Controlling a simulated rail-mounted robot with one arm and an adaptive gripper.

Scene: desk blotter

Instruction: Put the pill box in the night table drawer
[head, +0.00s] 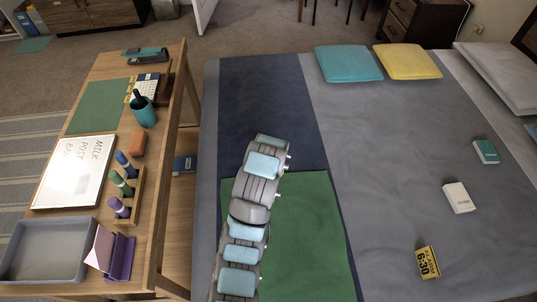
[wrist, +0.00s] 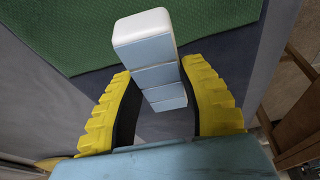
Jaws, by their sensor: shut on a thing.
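The pill box (wrist: 150,50) is a long light-blue and white block with several segments. It is in the wrist view, between the yellow fingers of my gripper (wrist: 157,76), which are shut on it. It points away from the camera, past the fingertips. In the head view my arm hangs over the bed by the green cloth, and I cannot make out the fingers or the pill box there. A dark brown night table (head: 424,18) with drawer fronts stands beyond the bed at the back right. Its drawers look shut, but they are small in view.
The grey bed (head: 385,180) carries a green cloth (head: 315,235), teal (head: 347,63) and yellow cushions (head: 407,61), and small boxes at right. The wooden desk (head: 165,185) at left holds a whiteboard, a tray and pens. Floor shows between desk and bed.

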